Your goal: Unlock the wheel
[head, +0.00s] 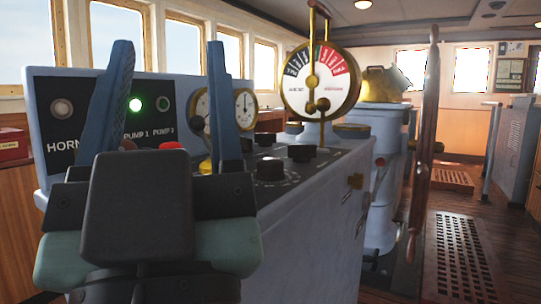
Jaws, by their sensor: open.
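The ship's wheel (424,135) is brown and wooden, seen nearly edge-on at right of centre. It stands upright beside a pale blue-grey pedestal (382,205). A small red knob (380,162) shows on the pedestal's side, and a small brass fitting (355,181) sits on the near console's side. I cannot tell which part, if any, is the wheel lock. My gripper (168,60) is in the left foreground, its two blue fingers upright and wide apart. No object is held between them. It is in front of the console and well left of the wheel, hiding part of the panel.
A brass engine telegraph (318,82) stands on top. Wooden floor with a grating (460,255) lies right of the wheel.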

